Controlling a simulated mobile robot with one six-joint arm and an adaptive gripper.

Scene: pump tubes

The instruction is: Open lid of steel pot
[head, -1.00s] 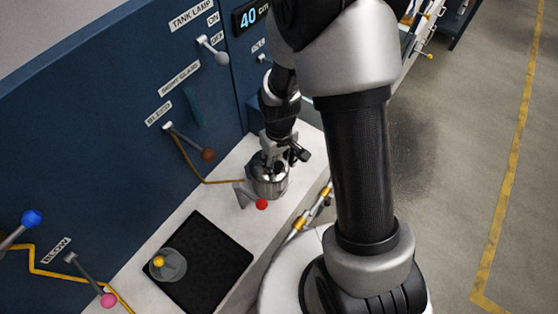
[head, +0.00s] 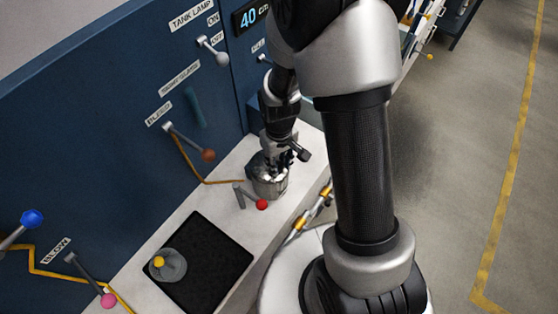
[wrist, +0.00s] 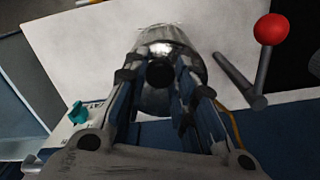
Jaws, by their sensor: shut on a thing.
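The steel pot (head: 270,185) stands upright on the white counter, below and around my gripper's fingertips in the head view. It also shows as a shiny round metal body (wrist: 172,38) at the top of the wrist view. A dark round knob (wrist: 160,74) on the pot's lid lies between my fingers in the wrist view. My gripper (wrist: 160,78) points at the pot from above and is shut on this knob. In the head view my gripper (head: 281,158) hides part of the pot's top. I cannot tell whether the lid is raised.
A grey lever with a red ball (head: 262,205) stands close beside the pot. A black mat (head: 220,250) with a grey round lid-like thing with a yellow knob (head: 168,264) lies nearer. The blue panel (head: 100,130) with several levers rises behind the white counter (head: 225,190).

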